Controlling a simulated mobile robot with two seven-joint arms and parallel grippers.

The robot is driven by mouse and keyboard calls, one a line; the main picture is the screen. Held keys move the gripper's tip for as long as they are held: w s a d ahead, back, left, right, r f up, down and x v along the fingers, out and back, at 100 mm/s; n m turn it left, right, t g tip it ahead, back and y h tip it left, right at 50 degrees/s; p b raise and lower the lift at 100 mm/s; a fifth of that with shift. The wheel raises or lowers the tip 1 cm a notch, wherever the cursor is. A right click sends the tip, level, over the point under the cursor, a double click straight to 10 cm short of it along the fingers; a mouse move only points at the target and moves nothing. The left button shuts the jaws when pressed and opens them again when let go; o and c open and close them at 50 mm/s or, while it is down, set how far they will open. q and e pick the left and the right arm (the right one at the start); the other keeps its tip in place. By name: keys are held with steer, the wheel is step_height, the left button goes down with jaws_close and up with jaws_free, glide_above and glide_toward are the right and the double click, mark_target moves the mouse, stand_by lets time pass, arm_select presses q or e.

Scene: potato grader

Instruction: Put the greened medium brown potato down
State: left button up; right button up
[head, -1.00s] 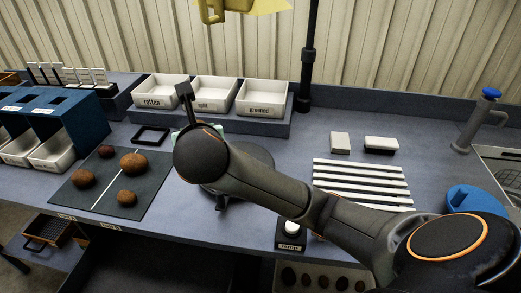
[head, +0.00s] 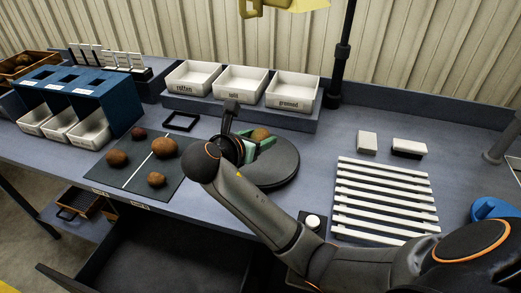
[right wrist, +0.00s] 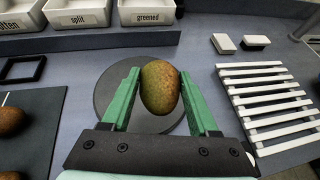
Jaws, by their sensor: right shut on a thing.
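The greened medium brown potato (head: 261,134) is brown with a greenish tint; it also shows in the right wrist view (right wrist: 159,87). My right gripper (head: 257,143) is shut on it, with green fingers on either side in the right wrist view (right wrist: 160,76). The potato is over the round dark disc (head: 282,174); whether it touches the disc I cannot tell. The white bin labelled "greened" (head: 292,104) stands behind the disc, beside the "split" bin (head: 240,97) and the "rotten" bin (head: 192,90). My left gripper is not in view.
A dark mat (head: 125,185) left of the disc holds several potatoes. A black square frame (head: 181,129) lies behind the mat. A white slatted rack (head: 385,200) and two small blocks lie to the right. A blue unit with white bins (head: 85,95) stands at the left.

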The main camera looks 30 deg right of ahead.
glide_above(260, 156)
steer(key=f, duration=0.4)
steer(key=f+b, duration=0.1)
steer(key=f, duration=0.2)
steer(key=shift+s+a, duration=0.1)
steer(key=shift+s, duration=0.15)
step_height(260, 156, down, 3)
steer(key=shift+w+f, duration=0.1)
steer(key=shift+f, duration=0.1)
steer(key=shift+f, duration=0.15)
steer(key=o, duration=1.4)
